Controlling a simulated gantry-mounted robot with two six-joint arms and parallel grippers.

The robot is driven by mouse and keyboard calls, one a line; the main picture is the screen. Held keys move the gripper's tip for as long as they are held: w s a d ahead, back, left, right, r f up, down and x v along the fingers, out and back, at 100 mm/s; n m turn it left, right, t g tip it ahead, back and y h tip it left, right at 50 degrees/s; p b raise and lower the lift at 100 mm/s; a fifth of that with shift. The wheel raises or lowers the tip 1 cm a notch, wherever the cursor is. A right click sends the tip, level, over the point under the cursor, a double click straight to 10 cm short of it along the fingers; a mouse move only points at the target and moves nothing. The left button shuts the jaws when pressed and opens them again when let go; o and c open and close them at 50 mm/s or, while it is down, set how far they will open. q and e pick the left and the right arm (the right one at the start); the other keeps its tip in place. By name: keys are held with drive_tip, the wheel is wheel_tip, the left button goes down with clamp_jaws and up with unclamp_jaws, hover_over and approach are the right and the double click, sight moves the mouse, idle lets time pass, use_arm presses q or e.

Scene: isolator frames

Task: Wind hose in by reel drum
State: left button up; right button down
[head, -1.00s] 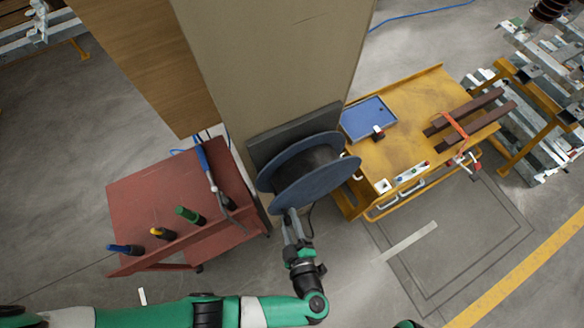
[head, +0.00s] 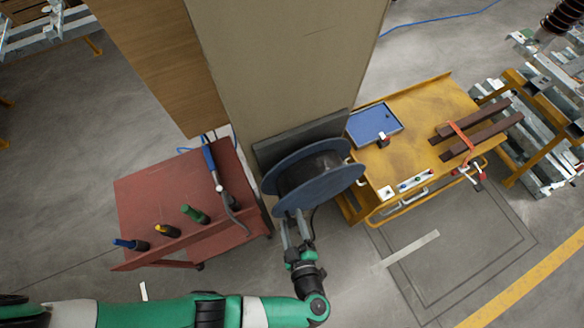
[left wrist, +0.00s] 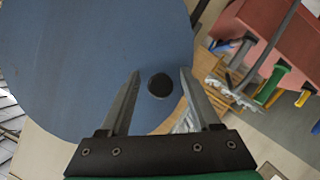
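The reel drum (head: 318,190) has two blue round flanges and a dark core, and is mounted on a dark plate on the beige column. Contact with the flange cannot be told. A thin dark line, possibly hose, hangs below the drum. My right gripper is out of view.
A red cart (head: 150,195) on the left carries a blue-handled lance (head: 213,168) and several coloured-handled tools. A yellow cart (head: 420,150) on the right holds a blue tray (head: 373,123) and brown bars (head: 475,132). The column (head: 285,65) stands behind the drum. Floor at front right is clear.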

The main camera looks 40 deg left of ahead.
use_arm(q)
drive_tip(key=shift+d, duration=0.1)
drive_tip(key=v, duration=1.1)
drive_tip(key=shift+s+d, duration=0.15)
drive_tip(key=shift+s, duration=0.05)
drive_tip(key=shift+w+r, duration=0.1)
